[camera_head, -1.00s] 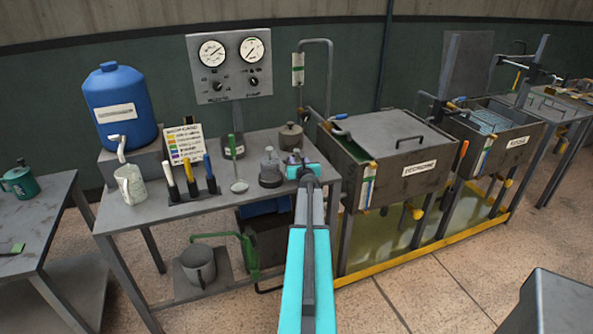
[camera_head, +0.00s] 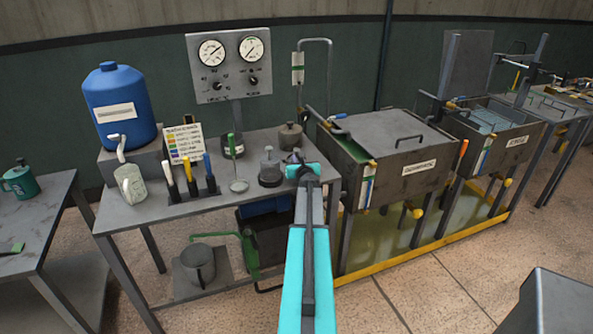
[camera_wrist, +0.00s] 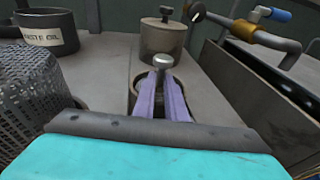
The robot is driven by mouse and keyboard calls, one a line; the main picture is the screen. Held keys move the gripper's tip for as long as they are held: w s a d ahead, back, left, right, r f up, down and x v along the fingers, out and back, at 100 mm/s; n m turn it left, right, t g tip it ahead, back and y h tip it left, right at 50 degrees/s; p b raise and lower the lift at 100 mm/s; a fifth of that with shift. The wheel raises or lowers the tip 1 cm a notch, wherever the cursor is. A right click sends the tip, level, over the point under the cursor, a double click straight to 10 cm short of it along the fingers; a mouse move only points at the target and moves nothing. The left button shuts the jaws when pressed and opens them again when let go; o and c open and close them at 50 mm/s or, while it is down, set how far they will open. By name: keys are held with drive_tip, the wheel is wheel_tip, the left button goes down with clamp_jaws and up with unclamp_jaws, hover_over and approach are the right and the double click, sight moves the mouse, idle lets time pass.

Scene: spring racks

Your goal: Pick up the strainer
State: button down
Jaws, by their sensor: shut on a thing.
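My gripper (camera_head: 298,160) is at the right end of the grey bench. In the wrist view its purple fingers (camera_wrist: 163,95) are shut on a small round metal knob (camera_wrist: 163,62). Around and below the fingertips is a dark round rim (camera_wrist: 137,92). What the knob belongs to is mostly hidden by the fingers. A perforated metal body (camera_wrist: 32,95) stands close on the left in the wrist view. I cannot tell for sure whether the strainer is this body or the knobbed thing. A green-handled ladle-like tool (camera_head: 238,184) stands farther left on the bench.
A lidded grey pot (camera_wrist: 165,38) stands just beyond my fingers. A waste oil cup (camera_wrist: 48,32) is at the far left. A tank (camera_head: 400,170) with a pipe and blue-handled valve (camera_wrist: 275,14) is close on the right.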

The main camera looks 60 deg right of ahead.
drive_tip(key=shift+r, duration=0.1)
wheel_tip(320, 180, up, 18)
drive_tip(key=p, duration=0.6)
idle(0.4)
drive_tip(key=shift+s, duration=0.1)
idle(0.5)
